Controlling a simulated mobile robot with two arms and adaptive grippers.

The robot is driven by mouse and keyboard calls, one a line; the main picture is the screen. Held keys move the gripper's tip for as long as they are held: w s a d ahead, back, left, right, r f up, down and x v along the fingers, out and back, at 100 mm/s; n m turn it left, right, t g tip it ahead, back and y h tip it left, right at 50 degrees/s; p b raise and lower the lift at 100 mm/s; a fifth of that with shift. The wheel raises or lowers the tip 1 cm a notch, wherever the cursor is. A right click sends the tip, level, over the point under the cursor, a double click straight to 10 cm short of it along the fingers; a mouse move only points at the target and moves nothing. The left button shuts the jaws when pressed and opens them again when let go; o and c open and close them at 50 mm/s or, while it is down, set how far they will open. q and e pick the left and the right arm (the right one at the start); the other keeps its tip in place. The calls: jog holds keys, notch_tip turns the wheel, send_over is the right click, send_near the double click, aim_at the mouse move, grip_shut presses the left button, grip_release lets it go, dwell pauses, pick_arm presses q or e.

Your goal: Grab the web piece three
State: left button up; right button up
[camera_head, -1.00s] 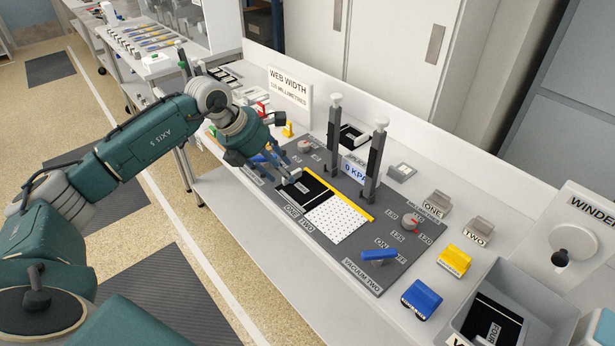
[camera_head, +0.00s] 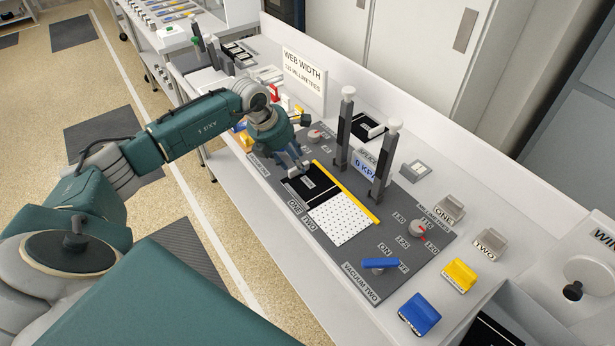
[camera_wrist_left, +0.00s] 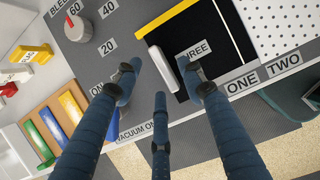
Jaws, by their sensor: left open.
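Web piece three is a flat black sheet (camera_head: 317,182) on the dark grey splice plate, over the bed marked ONE; in the left wrist view the black piece (camera_wrist_left: 222,48) carries a THREE label. A pale bar (camera_wrist_left: 161,68) lies along its end. My left gripper (camera_head: 300,168) is just above that end in the head view. In the left wrist view its three blue fingers (camera_wrist_left: 163,88) are spread apart and empty, with the pale bar between and beyond the tips. I cannot tell whether any tip touches. My right gripper is not in view.
A yellow strip (camera_head: 346,191) runs along the sheet's back edge. A white perforated bed (camera_head: 342,219) lies beside it. Two upright posts (camera_head: 345,130) stand behind. A blue lever (camera_head: 380,263) and a red-marked dial (camera_head: 418,229) are at the right. Coloured blocks (camera_wrist_left: 52,128) lie left.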

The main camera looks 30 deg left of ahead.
pick_arm(q)
jog(key=shift+x, duration=0.95)
jog(key=shift+d+f, duration=0.1)
jog(key=shift+f, duration=0.15)
jog(key=shift+w, duration=0.1)
jog(key=shift+c, duration=1.2)
grip_shut()
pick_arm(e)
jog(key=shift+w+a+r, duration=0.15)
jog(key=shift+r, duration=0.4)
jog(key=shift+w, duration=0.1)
